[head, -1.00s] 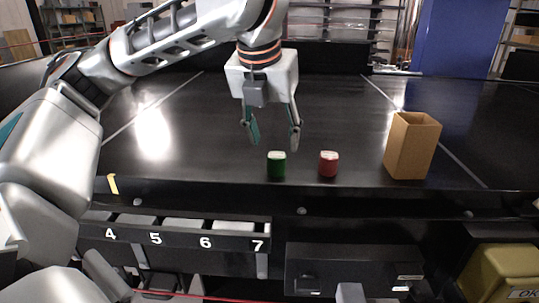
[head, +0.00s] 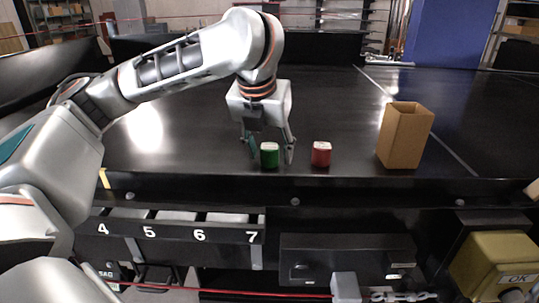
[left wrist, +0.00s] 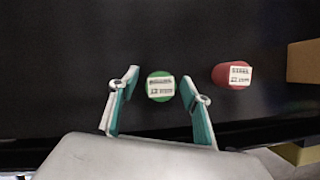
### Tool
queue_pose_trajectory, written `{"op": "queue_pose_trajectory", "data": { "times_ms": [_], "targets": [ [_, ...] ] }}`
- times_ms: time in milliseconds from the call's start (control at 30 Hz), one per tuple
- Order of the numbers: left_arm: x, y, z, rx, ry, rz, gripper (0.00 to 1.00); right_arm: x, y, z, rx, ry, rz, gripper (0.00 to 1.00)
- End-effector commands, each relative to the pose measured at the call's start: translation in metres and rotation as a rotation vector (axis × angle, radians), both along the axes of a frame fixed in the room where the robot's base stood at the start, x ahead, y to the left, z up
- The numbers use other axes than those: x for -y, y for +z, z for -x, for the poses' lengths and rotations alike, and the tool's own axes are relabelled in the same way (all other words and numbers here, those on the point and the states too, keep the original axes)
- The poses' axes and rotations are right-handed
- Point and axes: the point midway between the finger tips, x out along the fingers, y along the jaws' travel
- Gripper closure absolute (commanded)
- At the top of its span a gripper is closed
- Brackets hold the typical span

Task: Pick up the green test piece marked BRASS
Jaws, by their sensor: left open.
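The green test piece (head: 269,155) stands upright near the front edge of the black conveyor. In the left wrist view its round top (left wrist: 161,86) carries a white label, too small to read surely. My left gripper (head: 271,157) is open and has come down at the green piece. In the left wrist view the two fingers (left wrist: 160,88) point to either side of the piece, with a gap on both sides. The red test piece (head: 321,154) stands to the right, outside the fingers; its labelled top also shows in the left wrist view (left wrist: 233,75). My right gripper is not in view.
An open brown box (head: 404,137) stands on the conveyor (head: 200,150) to the right of the red piece. Numbered slots (head: 180,228) lie below the front edge. A yellow box marked OK (head: 497,265) is at lower right. The belt behind the pieces is clear.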

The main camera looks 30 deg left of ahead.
Motion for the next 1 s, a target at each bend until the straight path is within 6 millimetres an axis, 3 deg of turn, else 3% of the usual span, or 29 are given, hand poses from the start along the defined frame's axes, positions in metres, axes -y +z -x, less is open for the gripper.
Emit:
{"op": "queue_pose_trajectory", "data": {
  "times_ms": [267, 433, 467, 833, 1000],
  "targets": [
    [0.0, -0.002, -0.001, 0.001, 0.0, 0.001, 0.52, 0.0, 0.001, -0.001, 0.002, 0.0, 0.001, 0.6],
    [0.0, -0.002, -0.001, 0.001, 0.0, 0.001, 0.91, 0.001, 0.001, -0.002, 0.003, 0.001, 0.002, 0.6],
    [0.0, -0.002, -0.001, 0.001, 0.0, 0.001, 0.94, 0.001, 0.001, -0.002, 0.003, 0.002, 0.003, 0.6],
    [0.0, 0.0, -0.001, 0.002, 0.0, 0.0, 0.94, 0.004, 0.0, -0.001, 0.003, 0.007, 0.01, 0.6],
    [0.0, 0.01, -0.001, 0.003, 0.0, 0.0, 0.94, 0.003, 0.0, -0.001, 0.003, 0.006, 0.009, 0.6]
  ]
}}
